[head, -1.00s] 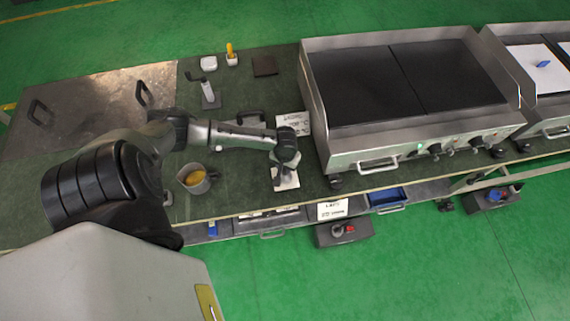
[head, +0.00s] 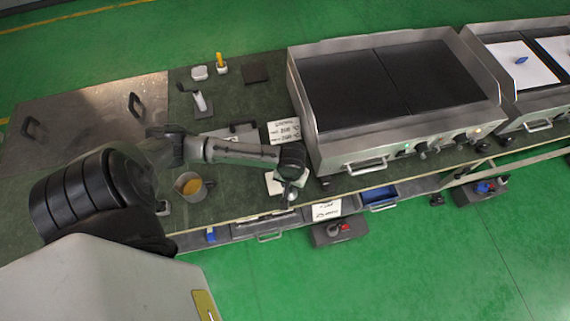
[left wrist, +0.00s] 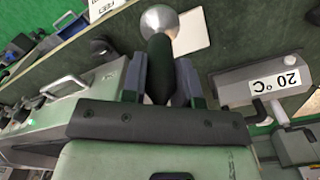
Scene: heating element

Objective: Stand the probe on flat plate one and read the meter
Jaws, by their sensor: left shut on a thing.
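My left gripper (head: 290,178) is over the front of the bench, just left of the griddle. In the left wrist view my left gripper (left wrist: 163,82) is shut on the dark handle of the probe (left wrist: 157,55), whose round silver end points away from the fingers. A meter reading 20 °C (left wrist: 275,82) lies beside it in that view. The griddle (head: 335,160) has two flat dark plates, a left plate (head: 345,92) and a right plate (head: 432,75). Nothing stands on them. No plate number is readable. My right gripper is not in view.
A white pad (head: 270,182) lies by the gripper. A jug with yellow contents (head: 190,186) stands left of it. A printed card (head: 284,130) lies behind it. Raised steel walls (head: 300,95) edge the griddle. Another griddle (head: 545,110) stands at the right.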

